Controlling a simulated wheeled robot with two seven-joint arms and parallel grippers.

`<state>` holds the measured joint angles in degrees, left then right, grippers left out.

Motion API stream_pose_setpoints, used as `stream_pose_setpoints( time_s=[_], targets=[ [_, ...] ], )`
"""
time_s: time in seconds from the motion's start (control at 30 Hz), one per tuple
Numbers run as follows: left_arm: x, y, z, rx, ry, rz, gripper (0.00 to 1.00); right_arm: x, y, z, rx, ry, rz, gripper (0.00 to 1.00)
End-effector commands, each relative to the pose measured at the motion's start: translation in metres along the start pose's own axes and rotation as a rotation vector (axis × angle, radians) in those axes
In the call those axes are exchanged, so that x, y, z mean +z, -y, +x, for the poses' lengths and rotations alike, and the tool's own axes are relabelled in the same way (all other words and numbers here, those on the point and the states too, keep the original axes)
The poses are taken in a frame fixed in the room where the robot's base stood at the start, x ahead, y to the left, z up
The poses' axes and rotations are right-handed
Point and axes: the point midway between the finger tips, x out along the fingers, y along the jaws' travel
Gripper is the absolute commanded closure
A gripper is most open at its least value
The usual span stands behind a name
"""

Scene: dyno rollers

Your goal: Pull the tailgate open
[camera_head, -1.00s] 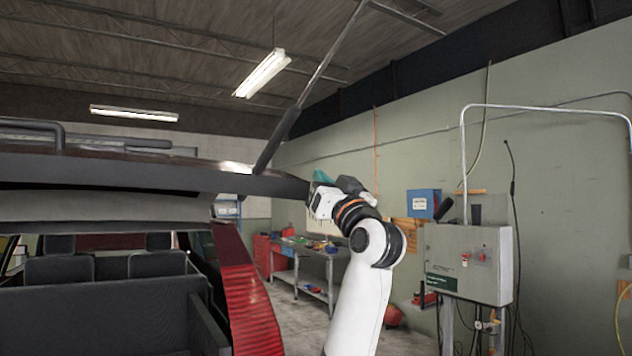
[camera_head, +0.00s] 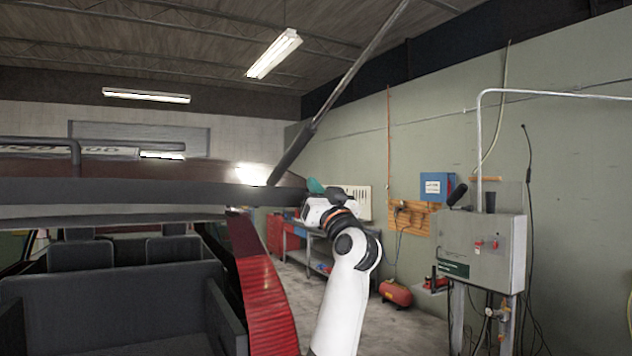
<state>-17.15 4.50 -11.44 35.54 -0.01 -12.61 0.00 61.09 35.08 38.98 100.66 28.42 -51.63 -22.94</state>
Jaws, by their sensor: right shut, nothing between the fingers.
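A long dark panel edge (camera_head: 150,192) runs level across the left half of the head view, above the open rear of a red vehicle. It looks like the raised tailgate seen nearly edge-on, though I cannot clearly tell it from the roof edge. A strut (camera_head: 297,148) rises steeply from near its right end and leaves the top of the picture. My right gripper (camera_head: 312,196) is at the panel's right end, shut and empty. Its fingertips are small and partly hidden, so contact is unclear. My left gripper is out of view.
Below the panel are the red tail light (camera_head: 265,300) and dark seats (camera_head: 80,256). A grey control box (camera_head: 485,248) on a stand is at the right. A workbench (camera_head: 325,255) and a red air tank (camera_head: 396,293) stand behind my arm. Some floor is clear between.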

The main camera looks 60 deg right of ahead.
Motion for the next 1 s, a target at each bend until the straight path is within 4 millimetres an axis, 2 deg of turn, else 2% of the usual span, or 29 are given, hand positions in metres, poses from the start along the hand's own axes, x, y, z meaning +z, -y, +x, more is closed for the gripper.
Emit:
stream_pose_setpoints(
  time_s=[0.17,0.27,1.0],
  targets=[
    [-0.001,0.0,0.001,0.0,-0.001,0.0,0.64,0.0,0.0,0.0,0.0,0.0,0.0,1.0],
    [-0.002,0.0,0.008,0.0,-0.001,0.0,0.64,-0.006,0.001,-0.004,0.001,0.003,-0.001,1.0],
    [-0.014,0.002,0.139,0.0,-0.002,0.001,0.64,-0.116,0.011,-0.078,0.009,0.088,0.002,1.0]
  ],
)
